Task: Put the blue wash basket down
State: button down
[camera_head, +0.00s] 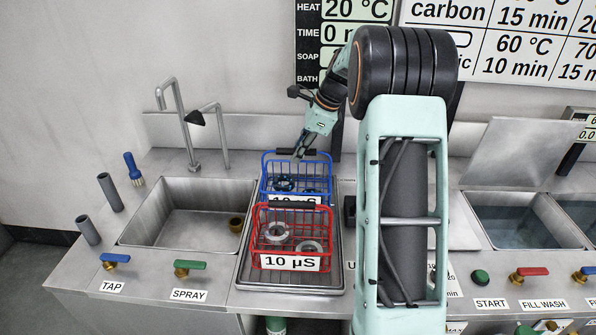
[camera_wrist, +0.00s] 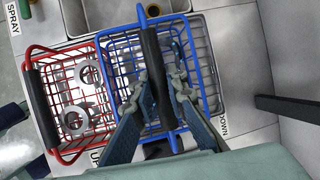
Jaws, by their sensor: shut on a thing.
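The blue wash basket (camera_head: 265,182) is at the back of the metal drain tray (camera_head: 337,245), behind the red basket (camera_head: 327,240). It looks level, with dark parts inside and a white label on its front. I cannot tell whether its underside touches the tray. My gripper (camera_head: 301,150) is above it, shut on its dark top handle. In the wrist view, the fingers (camera_wrist: 160,88) lie on both sides of the blue basket's (camera_wrist: 196,60) handle bar. The red basket (camera_wrist: 38,48) stands close beside it, holding metal rings.
An open sink (camera_head: 180,230) with taps lies left of the tray. Lidded water baths (camera_head: 515,220) lie to the right, past my arm. A blue brush (camera_head: 132,165) and grey cylinders stand at the left. The tray is mostly filled by the two baskets.

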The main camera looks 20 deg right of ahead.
notch_tip(320, 180, down, 4)
jog(key=shift+r, duration=0.1)
dwell(0.4)
jog(key=c, duration=1.9)
grip_release()
jog(key=shift+c, duration=0.2)
jog(key=v, duration=1.2)
